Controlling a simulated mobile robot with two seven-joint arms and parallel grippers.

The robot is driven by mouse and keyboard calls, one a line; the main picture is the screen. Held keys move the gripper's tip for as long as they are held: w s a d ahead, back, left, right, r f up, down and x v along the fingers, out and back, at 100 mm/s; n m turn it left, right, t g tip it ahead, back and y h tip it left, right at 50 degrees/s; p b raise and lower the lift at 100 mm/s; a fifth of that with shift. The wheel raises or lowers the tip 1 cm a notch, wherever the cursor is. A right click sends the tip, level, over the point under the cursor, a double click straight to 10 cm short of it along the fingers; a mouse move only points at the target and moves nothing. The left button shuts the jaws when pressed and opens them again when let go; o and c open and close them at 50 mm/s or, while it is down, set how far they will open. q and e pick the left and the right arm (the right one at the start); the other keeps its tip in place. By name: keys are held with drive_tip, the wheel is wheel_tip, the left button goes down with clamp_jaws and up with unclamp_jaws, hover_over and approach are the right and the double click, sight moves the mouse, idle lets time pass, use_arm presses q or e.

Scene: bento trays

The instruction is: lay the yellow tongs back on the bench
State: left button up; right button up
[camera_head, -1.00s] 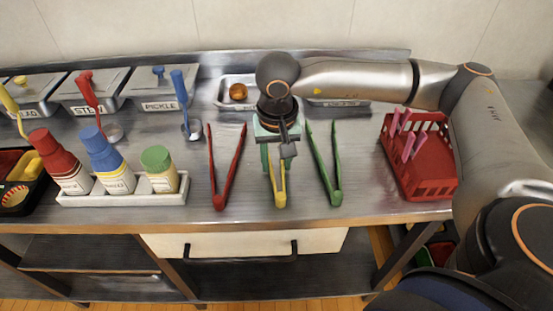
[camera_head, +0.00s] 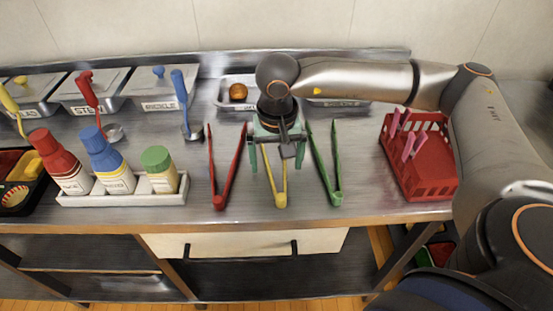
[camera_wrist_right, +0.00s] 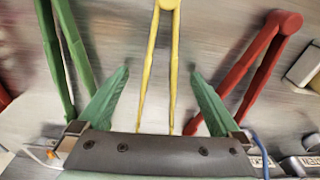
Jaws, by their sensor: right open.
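The yellow tongs (camera_head: 281,196) lie on the steel bench (camera_head: 352,212) between the red tongs (camera_head: 222,190) and the green tongs (camera_head: 332,180), with their joined end toward the front edge. My right gripper (camera_head: 278,165) is open above them, its green fingers spread to either side. In the right wrist view the yellow tongs (camera_wrist_right: 168,8) run between the two open fingers (camera_wrist_right: 158,85), with a gap on each side. The far ends of the tongs are hidden under the gripper. My left gripper is not in view.
A red basket (camera_head: 425,178) with pink-handled items stands at the right. A white bottle rack (camera_head: 120,199) with three bottles stands at the left. Lidded containers and a shallow tray (camera_head: 228,103) line the back. Bare bench lies between the green tongs and the basket.

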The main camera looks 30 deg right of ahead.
wheel_tip(320, 180, up, 12)
drive_tip(key=s+p, duration=0.1)
drive_tip(key=shift+a+r, duration=0.25)
drive_tip(key=shift+a, duration=0.1)
drive_tip(key=shift+s, duration=0.15)
